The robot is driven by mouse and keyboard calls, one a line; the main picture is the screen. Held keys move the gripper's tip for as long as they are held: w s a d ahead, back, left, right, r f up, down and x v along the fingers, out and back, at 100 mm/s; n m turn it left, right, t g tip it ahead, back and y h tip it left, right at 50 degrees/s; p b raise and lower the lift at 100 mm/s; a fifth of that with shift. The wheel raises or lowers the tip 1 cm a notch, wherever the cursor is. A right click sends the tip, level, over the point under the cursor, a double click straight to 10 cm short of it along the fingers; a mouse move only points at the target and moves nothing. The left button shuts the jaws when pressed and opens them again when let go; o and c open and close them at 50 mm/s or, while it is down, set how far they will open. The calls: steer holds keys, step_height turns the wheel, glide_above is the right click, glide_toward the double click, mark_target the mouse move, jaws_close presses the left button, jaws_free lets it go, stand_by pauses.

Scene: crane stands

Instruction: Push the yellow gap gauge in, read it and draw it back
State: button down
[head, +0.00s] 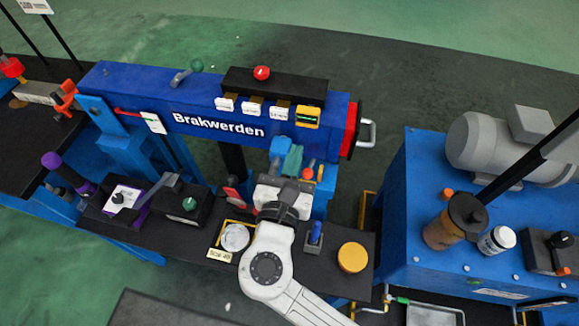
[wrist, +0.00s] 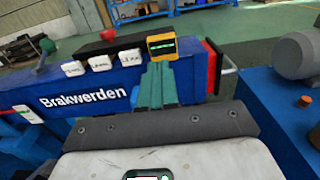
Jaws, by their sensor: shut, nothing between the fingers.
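A small yellow box with a dark display (head: 308,117), which I take to be the gap gauge, sits at the right end of the blue Brakwerden beam. It also shows in the wrist view (wrist: 162,46), with a green line on its screen that is too small to read. My gripper (head: 293,152) is in front of the beam, just below the yellow box. Its teal fingers (wrist: 158,72) are together, with nothing between them. They appear close below the box in the wrist view; I cannot tell whether they touch it. They hide part of the beam face.
White-labelled blocks (head: 252,109) stand left of the yellow box, below a black block with a red knob (head: 262,73). A red plate and metal handle (head: 366,133) are at the beam's right end. A blue motor stand (head: 425,200) is to the right. Controls crowd the dark front ledge (head: 330,270).

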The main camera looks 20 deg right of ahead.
mark_target(306, 116)
steer(key=x, duration=0.8)
steer(key=shift+d+p, duration=0.15)
steer(key=shift+p, duration=0.15)
steer(key=shift+p+x, duration=0.55)
steer(key=shift+x, duration=0.25)
steer(key=shift+s, duration=0.1)
